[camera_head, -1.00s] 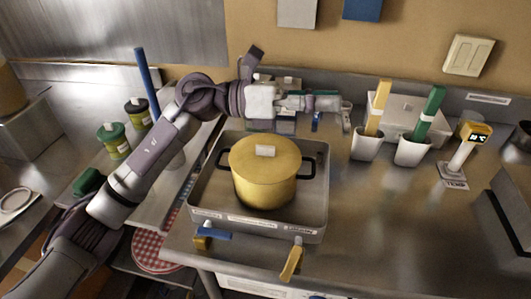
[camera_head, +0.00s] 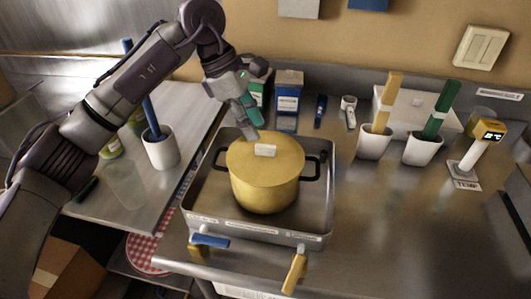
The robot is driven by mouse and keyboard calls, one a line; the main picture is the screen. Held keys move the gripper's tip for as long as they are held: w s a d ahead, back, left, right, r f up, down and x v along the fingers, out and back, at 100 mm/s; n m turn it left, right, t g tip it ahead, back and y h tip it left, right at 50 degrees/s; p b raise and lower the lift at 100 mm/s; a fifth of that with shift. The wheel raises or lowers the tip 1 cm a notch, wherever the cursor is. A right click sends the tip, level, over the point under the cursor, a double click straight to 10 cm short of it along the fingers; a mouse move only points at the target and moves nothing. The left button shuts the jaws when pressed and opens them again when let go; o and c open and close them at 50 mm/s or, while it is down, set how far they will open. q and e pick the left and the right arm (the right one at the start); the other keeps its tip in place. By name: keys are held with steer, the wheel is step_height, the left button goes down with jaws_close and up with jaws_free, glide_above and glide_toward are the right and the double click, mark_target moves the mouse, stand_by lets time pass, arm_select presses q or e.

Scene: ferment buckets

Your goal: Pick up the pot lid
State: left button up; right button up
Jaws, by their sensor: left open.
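The pot lid (camera_head: 252,158) is yellow with a pale block handle (camera_head: 265,150) on top. It sits on the yellow pot (camera_head: 265,193), which has dark side handles and stands in a metal tray (camera_head: 315,223). My left gripper (camera_head: 253,135) points down just behind the lid's far left edge, close to the lid and left of its handle. It is open and holds nothing that I can see. Whether its tips touch the lid I cannot tell. My right gripper is out of view.
White cups (camera_head: 374,142) with handled tools and a thermometer stand (camera_head: 470,160) are on the right. A white cup (camera_head: 162,150) with a blue rod is on the left. The counter's front right is clear.

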mark_target(265, 145)
arm_select(q)
steer(key=shift+w+p+x, duration=0.15)
steer(key=shift+p+x, duration=0.3)
steer(key=shift+x, duration=1.1)
steer(key=shift+w+p+x, duration=0.1)
steer(key=shift+p+x, duration=0.35)
steer(key=shift+x, duration=1.05)
jaws_close()
